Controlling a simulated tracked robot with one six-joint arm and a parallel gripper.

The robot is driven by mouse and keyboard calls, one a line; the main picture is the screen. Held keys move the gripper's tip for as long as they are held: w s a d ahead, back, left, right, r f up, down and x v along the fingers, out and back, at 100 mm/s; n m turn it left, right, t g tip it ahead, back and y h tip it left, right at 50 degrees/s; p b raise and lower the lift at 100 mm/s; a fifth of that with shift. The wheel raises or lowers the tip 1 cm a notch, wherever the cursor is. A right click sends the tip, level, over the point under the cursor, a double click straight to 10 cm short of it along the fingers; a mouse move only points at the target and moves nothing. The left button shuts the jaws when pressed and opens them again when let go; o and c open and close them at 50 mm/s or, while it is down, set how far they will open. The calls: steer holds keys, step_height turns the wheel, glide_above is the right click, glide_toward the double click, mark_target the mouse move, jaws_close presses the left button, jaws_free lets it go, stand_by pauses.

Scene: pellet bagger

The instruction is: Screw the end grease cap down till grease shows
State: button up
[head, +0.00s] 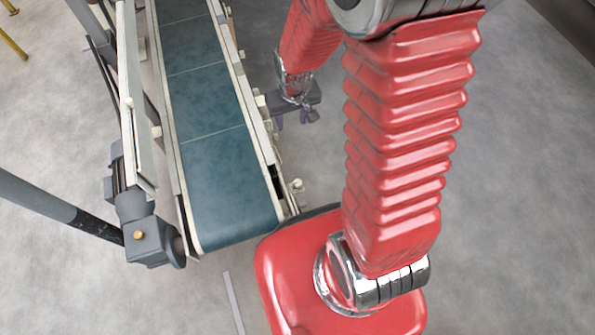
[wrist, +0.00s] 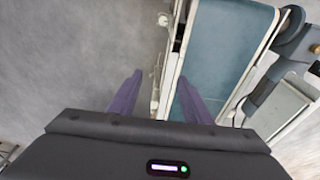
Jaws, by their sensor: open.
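A small pale round cap (head: 297,185) stands on a fitting beside the near end of the conveyor, on its right side. It looks like the end grease cap, and it also shows near the top of the wrist view (wrist: 163,20). No grease can be made out on it at this size. My gripper (head: 296,119) is beside the conveyor's right edge, farther along than this cap and apart from it. In the wrist view its two purple fingers (wrist: 158,92) are spread wide with nothing held. Another pale fitting (wrist: 155,104) shows between the fingers, lower down.
The conveyor's teal belt (head: 215,110) runs along the fittings, with a pale side rail. A grey motor and gearbox (head: 150,240) with a brass-coloured plug sits at its near left corner. A dark post (head: 45,198) is at the left. Open grey floor (head: 530,180) lies to the right.

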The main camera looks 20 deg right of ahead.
step_height(320, 180, down, 9)
steer(key=g, duration=0.2)
glide_above(298, 182)
step_height(298, 182, down, 11)
steer(key=shift+f, duration=0.1)
steer(key=shift+f, duration=0.1)
steer(key=shift+f, duration=6.8)
steer(key=shift+c, duration=0.7)
steer(key=c, duration=0.9)
steer(key=shift+o, duration=0.4)
steer(key=shift+d, duration=0.15)
steer(key=shift+c, duration=0.6)
